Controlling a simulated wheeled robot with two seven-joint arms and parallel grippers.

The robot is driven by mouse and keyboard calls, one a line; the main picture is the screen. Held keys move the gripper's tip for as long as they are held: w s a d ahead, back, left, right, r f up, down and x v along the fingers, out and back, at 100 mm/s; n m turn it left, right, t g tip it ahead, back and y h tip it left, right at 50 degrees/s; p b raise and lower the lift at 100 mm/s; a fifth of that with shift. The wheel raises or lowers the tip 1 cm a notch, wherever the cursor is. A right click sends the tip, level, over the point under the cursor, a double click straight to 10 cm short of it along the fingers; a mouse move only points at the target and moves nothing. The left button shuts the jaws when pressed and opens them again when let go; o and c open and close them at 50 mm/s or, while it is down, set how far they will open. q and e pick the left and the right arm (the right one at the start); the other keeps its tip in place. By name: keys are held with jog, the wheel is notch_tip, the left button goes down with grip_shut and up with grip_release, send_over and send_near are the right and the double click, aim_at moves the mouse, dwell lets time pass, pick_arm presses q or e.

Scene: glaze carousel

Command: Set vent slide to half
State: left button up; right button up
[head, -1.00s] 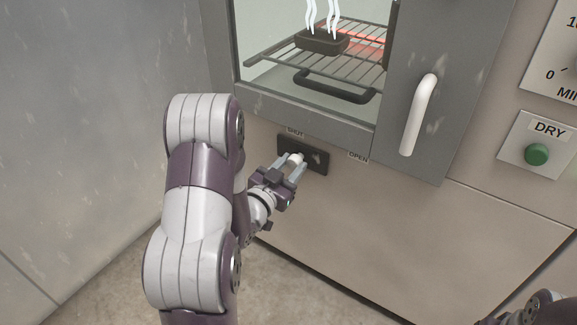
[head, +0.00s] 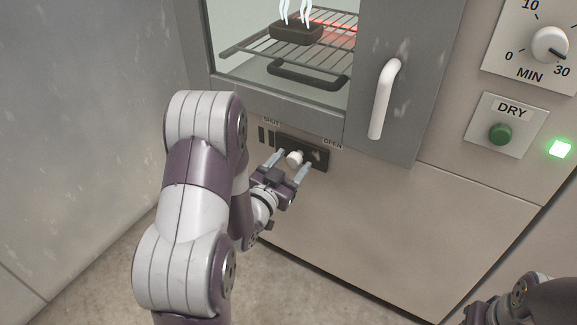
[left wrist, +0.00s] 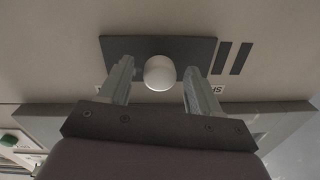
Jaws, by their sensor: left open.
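The vent slide is a dark plate (head: 318,158) with a round white knob (head: 294,158), on the front panel below the oven window. Two dark slots (head: 266,135) show uncovered at its left, under the SHUT label (head: 271,121). The OPEN label (head: 333,144) is at its upper right. My left gripper (head: 289,166) is open, one finger on each side of the knob. The left wrist view shows the knob (left wrist: 160,73) between the spread fingers, apart from both. Only part of my right arm shows at the lower right corner; its fingers cannot be made out.
A white door handle (head: 385,98) stands out at the upper right of the slide. Beyond it are a green DRY button (head: 500,134), a lit green lamp (head: 559,148) and a minutes dial (head: 549,45). A dark block steams on the rack (head: 335,40) behind the glass.

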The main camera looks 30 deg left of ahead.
pick_arm(q)
jog(key=s+p, duration=0.3)
jog(key=s, duration=0.9)
jog(key=shift+s+a, duration=0.25)
jog(key=shift+s, duration=0.1)
